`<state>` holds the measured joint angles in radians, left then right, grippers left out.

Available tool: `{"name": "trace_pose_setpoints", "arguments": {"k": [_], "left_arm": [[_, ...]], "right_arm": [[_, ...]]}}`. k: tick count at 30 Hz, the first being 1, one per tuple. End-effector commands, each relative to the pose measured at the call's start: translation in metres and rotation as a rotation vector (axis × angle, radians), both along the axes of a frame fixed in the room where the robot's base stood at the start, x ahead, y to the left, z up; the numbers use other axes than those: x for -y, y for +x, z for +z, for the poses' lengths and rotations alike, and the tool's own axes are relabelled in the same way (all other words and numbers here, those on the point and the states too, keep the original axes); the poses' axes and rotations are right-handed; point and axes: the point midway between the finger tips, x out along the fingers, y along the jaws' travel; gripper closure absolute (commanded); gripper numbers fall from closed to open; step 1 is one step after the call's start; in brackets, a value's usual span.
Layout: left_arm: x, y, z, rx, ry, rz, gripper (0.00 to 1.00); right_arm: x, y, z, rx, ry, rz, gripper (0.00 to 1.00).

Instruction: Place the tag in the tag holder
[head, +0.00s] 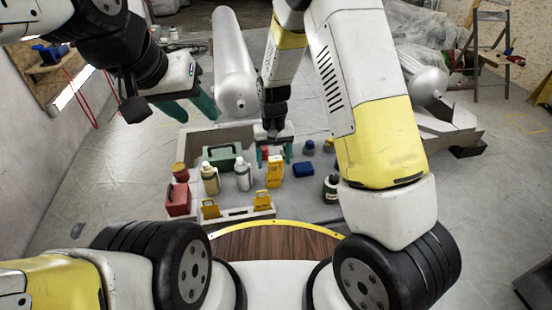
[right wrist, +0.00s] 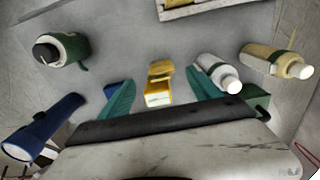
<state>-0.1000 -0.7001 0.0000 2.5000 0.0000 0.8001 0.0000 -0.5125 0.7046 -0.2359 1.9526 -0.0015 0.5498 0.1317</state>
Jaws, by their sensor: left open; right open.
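A yellow tag (head: 275,172) stands upright on the grey surface. My right gripper (head: 274,153) is just above it, open, fingers pointing down. In the right wrist view the yellow tag (right wrist: 158,92) shows between the two green fingers (right wrist: 161,88), with gaps at both sides. A low pale tray, which looks like the tag holder (head: 237,214), lies nearer to me and bears two yellow tags, one at its left (head: 210,208) and one at its right (head: 262,200). Part of the holder (right wrist: 205,10) shows at the top of the right wrist view. My left gripper (head: 189,107) is open and empty, high at the left.
A white bottle (head: 242,174) and a beige bottle (head: 210,178) stand left of the tag.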

Motion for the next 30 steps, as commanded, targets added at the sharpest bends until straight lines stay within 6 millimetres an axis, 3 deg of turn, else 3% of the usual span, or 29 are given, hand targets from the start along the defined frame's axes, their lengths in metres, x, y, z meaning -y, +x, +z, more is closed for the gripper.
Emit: {"name": "trace_pose_setpoints", "arguments": {"k": [15, 23, 30], "left_arm": [[0.0, 0.0, 0.0, 0.0, 0.0, 0.0, 0.56], [0.0, 0.0, 0.0, 0.0, 0.0, 0.0, 0.56], [0.0, 0.0, 0.0, 0.0, 0.0, 0.0, 0.56]], "right_arm": [[-0.001, 0.006, -0.065, -0.002, 0.001, -0.001, 0.27], [-0.001, 0.006, -0.068, 0.0, 0.001, -0.001, 0.27], [-0.001, 0.006, -0.068, 0.0, 0.001, -0.001, 0.7]]}}
